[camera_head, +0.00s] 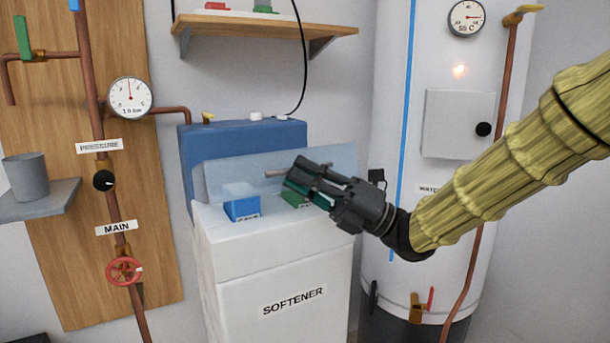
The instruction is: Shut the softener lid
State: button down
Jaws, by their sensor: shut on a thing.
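The softener (285,270) is a white cabinet with a SOFTENER label on its front. Its pale blue lid (228,176) stands raised at the back of the top, leaning against or just in front of a blue box. A thin handle (274,174) sticks out from the lid's face. My gripper (294,175) reaches in from the right and is shut on this handle, its fingers hiding the handle's right part. On the softener's open top are a blue block (241,205) and a green block (294,200), the green one partly covered by my gripper.
The blue box (200,150) stands behind the lid. A white water tank (395,90) with a grey panel (458,123) stands at the right. A wooden board with pipes (150,220) is at the left. A wooden shelf (265,30) hangs above.

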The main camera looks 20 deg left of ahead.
jog(key=f+b, duration=0.2)
jog(key=f, duration=0.1)
jog(key=f+b, duration=0.4)
jog(key=f, duration=0.1)
jog(key=shift+w+a+f, duration=0.25)
jog(key=shift+a+f, duration=0.05)
jog(key=shift+f, duration=0.25)
jog(key=shift+s+f+b, duration=0.1)
jog(key=shift+f+b, duration=0.2)
jog(key=shift+b, duration=0.05)
jog(key=c, duration=1.5)
grip_release()
jog(key=shift+a+f, duration=0.1)
jog(key=shift+f, duration=0.1)
jog(key=shift+r, duration=0.15)
jog(key=shift+r, duration=0.4)
